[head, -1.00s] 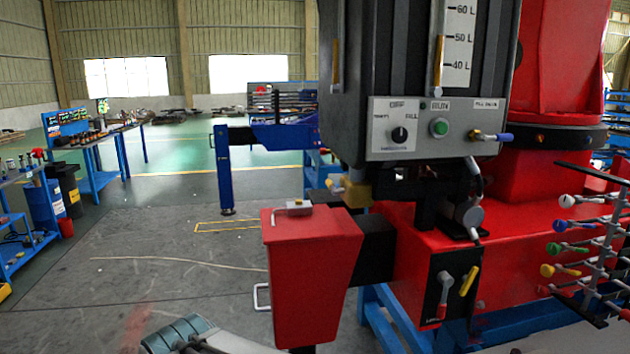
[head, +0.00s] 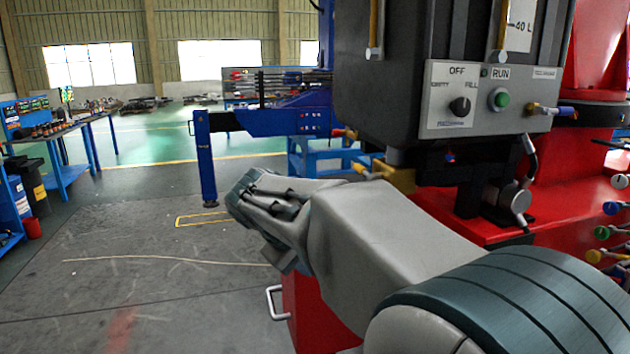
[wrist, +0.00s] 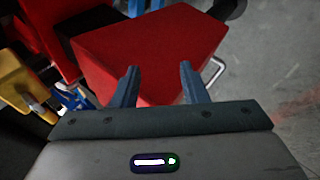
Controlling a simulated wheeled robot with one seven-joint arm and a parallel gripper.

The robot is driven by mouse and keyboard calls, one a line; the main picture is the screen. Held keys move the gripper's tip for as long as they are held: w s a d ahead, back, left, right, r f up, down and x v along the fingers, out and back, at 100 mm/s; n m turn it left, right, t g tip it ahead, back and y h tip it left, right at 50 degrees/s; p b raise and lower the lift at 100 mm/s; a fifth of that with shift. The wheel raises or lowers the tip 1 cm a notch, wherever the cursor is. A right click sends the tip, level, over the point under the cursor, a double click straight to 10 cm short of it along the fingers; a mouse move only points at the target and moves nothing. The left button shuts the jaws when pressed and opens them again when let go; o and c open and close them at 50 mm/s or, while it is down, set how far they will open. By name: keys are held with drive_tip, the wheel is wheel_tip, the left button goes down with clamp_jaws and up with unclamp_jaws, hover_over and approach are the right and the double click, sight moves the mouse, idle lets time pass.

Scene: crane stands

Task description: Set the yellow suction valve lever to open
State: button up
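A yellow-brass valve block (head: 398,177) sits under the grey tank in the head view, with a small yellow-tipped lever (head: 361,169) sticking out to its left. I cannot tell from its look whether this is the suction valve lever. The yellow block (wrist: 18,78) also shows at the left edge of the wrist view, with a yellow piece (wrist: 38,108) below it. My gripper (wrist: 158,82) is open and empty, its fingers in front of the red box (wrist: 150,45). The head view shows my arm left of the valve, but not the fingertips clearly. My arm hides the lower lever panel.
The grey tank with its control panel (head: 490,97) overhangs the valve. A red-knobbed lever (head: 344,133) is just above left. A metal handle (head: 275,302) juts from the red box. Coloured levers (head: 605,233) stand at far right.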

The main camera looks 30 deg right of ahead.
drive_tip(key=w+d+r+h+b, duration=0.2)
drive_tip(key=w+d+r+h, duration=0.25)
drive_tip(key=w+d, duration=0.2)
drive_tip(key=h+b, duration=0.1)
drive_tip(key=h, duration=0.3)
approach(357, 169)
drive_tip(key=shift+m, duration=0.3)
drive_tip(key=p+x, duration=0.2)
drive_tip(key=x, duration=0.9)
drive_tip(key=shift+s, duration=0.2)
clamp_jaws()
